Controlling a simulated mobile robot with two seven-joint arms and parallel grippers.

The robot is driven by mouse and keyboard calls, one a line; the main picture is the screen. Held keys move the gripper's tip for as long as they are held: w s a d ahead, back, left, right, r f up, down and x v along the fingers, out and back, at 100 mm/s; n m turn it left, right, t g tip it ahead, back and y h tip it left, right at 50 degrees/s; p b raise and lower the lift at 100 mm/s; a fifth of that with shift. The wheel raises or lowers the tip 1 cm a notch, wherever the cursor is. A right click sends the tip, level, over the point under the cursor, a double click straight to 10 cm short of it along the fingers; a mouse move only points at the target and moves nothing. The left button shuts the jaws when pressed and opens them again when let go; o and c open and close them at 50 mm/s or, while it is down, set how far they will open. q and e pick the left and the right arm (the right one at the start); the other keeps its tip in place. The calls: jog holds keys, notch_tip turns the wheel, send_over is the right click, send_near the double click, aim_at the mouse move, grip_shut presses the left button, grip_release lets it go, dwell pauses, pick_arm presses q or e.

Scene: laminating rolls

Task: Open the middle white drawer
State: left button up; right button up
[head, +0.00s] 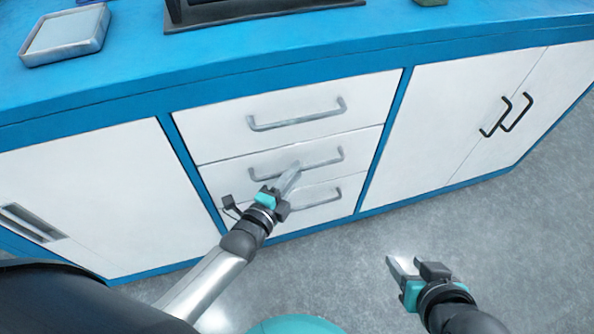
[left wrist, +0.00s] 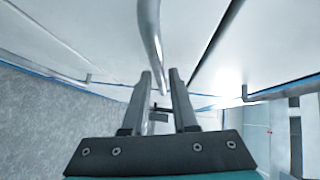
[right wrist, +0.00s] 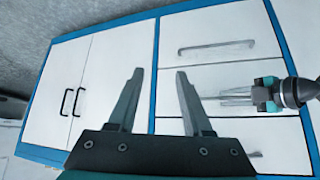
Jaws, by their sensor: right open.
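The middle white drawer (head: 238,172) is the second of three in a stack and looks shut. It has a grey bar handle (head: 325,161). My left gripper (head: 294,170) is at this handle. In the left wrist view, the handle (left wrist: 151,30) runs between the two fingertips (left wrist: 160,76), which stand apart on either side of it. Whether they press on the bar is not clear. My right gripper (head: 403,268) is open and empty, away from the cabinet. Its spread fingers also show in the right wrist view (right wrist: 160,76).
The top drawer (head: 220,115) and the bottom drawer (head: 326,209) look shut, each with a similar handle. Cabinet doors with black handles (head: 505,117) are on the right. A grey tray (head: 65,38) lies on the blue worktop (head: 130,73). The grey floor (head: 500,230) is clear.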

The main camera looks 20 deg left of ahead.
pick_arm(q)
jog(key=shift+b+x, duration=0.35)
jog(key=shift+x, duration=0.6)
pick_arm(e)
jog(key=shift+w+a+t+y, duration=0.5)
jog(key=shift+w+a+t, duration=0.25)
jog(key=shift+a, duration=0.25)
pick_arm(q)
jog(key=shift+c, duration=0.2)
grip_shut()
